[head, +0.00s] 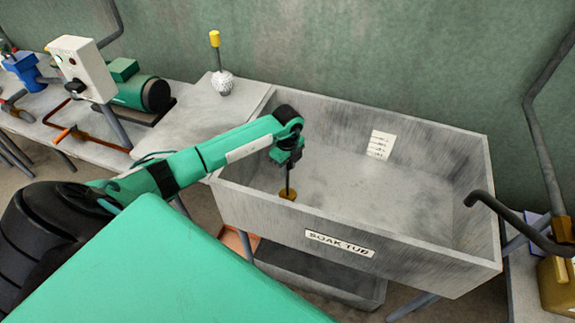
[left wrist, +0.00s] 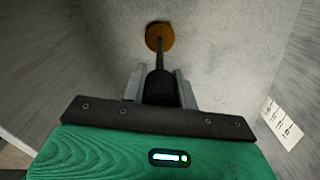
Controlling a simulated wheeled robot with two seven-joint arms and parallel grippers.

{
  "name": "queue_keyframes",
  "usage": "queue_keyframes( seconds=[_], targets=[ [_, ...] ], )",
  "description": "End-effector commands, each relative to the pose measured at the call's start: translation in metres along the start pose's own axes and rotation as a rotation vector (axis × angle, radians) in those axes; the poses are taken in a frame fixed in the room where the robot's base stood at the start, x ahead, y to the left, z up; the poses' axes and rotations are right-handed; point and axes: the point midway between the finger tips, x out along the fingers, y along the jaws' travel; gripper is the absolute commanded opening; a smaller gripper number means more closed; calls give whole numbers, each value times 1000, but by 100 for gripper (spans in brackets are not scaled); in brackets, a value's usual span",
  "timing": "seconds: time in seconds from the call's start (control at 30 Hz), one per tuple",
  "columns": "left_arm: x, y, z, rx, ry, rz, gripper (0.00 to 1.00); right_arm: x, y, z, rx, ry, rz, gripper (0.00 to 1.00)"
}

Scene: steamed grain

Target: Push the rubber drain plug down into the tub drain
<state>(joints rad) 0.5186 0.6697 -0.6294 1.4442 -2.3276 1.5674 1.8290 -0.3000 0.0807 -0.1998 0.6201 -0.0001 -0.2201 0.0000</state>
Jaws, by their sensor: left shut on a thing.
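My left gripper (head: 288,163) reaches down into the grey soak tub (head: 335,241) near its left end. In the left wrist view, its two fingers (left wrist: 162,88) are shut on a black grip with a thin dark rod. An orange-brown round plug (head: 287,195) shows at the rod's lower end, close to the tub floor. It also shows in the left wrist view (left wrist: 160,36). The drain is not visible; I cannot tell whether the plug touches the floor or sits in an opening. My right gripper is not in view.
The tub's walls surround the gripper, with open room to its right. A white card (head: 381,145) is on the far inner wall. A dark bent pipe (head: 515,220) reaches over the right end. A white ball-like item (head: 223,82) stands on the left ledge.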

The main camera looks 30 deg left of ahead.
Motion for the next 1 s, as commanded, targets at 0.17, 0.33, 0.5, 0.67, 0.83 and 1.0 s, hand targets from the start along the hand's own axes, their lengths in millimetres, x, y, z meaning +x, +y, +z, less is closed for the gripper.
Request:
queue_keyframes(
  seconds=[0.17,0.33,0.5,0.67,0.83,1.0],
  targets=[
    [6,0,0,0,0,0,0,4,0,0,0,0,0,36],
    [11,0,0,0,0,0,0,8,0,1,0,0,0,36],
    [14,0,0,0,0,0,34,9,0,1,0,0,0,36],
    [14,0,0,0,0,0,54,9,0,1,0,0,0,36],
    [15,1,0,0,0,1,54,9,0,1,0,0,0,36],
    [8,0,0,0,0,-2,54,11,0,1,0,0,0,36]
  ],
)
